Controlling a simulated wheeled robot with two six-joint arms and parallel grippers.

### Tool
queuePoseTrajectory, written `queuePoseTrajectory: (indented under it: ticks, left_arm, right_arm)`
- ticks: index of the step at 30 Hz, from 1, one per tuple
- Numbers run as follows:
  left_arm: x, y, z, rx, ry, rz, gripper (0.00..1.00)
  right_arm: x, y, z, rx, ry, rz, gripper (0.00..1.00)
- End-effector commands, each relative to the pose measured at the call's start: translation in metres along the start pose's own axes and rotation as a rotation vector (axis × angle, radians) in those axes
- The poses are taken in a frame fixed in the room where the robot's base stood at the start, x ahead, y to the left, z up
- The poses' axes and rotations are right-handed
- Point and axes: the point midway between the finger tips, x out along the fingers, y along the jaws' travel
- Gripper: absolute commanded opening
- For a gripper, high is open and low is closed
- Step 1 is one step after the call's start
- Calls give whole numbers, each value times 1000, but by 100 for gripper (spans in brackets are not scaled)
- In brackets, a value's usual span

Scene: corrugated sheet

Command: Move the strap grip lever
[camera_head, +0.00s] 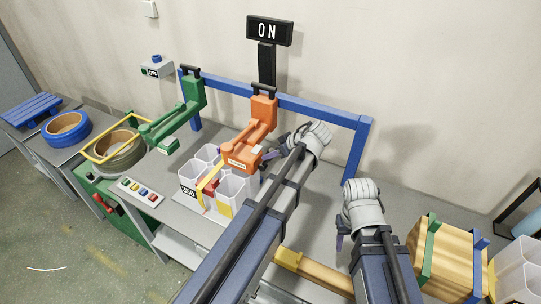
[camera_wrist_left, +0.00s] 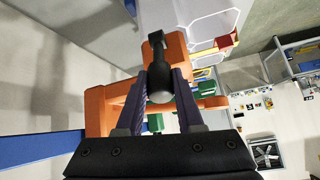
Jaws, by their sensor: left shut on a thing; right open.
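An orange strapping tool (camera_head: 248,140) hangs from a blue frame, above a group of white containers with a yellow strap. In the left wrist view the orange tool (camera_wrist_left: 112,108) fills the middle, with a dark rounded knob (camera_wrist_left: 160,88) on it. My left gripper (camera_wrist_left: 160,90) has its two purple fingers shut on this knob, one on each side. In the head view my left gripper (camera_head: 277,152) is at the right side of the orange tool, its tips partly hidden. My right gripper (camera_head: 341,228) is open, apart from the tool, over the table's right part.
A green strapping tool (camera_head: 182,112) hangs left of the orange one. White containers (camera_head: 228,196) stand below the tool. A button panel (camera_head: 140,192) lies at the table's left. A strapped wooden block (camera_head: 448,258) stands at right. A sign (camera_head: 268,31) reads ON.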

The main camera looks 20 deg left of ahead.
Motion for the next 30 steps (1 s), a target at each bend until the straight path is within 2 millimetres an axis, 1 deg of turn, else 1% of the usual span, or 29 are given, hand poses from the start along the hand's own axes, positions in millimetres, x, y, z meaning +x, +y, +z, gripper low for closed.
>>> queuePoseTrajectory:
  ticks: [11, 12, 18, 19, 26, 30]
  left_arm:
    - [0, -1, 2, 1, -3, -3, 0]
    - [0, -1, 2, 1, -2, -3, 40]
    - [0, -1, 1, 1, -1, -2, 63]
    - [0, -1, 1, 1, 0, -1, 66]
    - [0, 0, 1, 1, 1, -1, 66]
    - [-4, 0, 0, 2, 1, 0, 66]
  right_arm:
    - [1, 0, 0, 0, 0, 0, 50]
    - [1, 0, 0, 0, 0, 0, 50]
    - [1, 0, 0, 0, 0, 0, 50]
    - [1, 0, 0, 0, 0, 0, 50]
    - [0, 0, 0, 0, 0, 0, 50]
    - [-3, 0, 0, 0, 0, 0, 50]
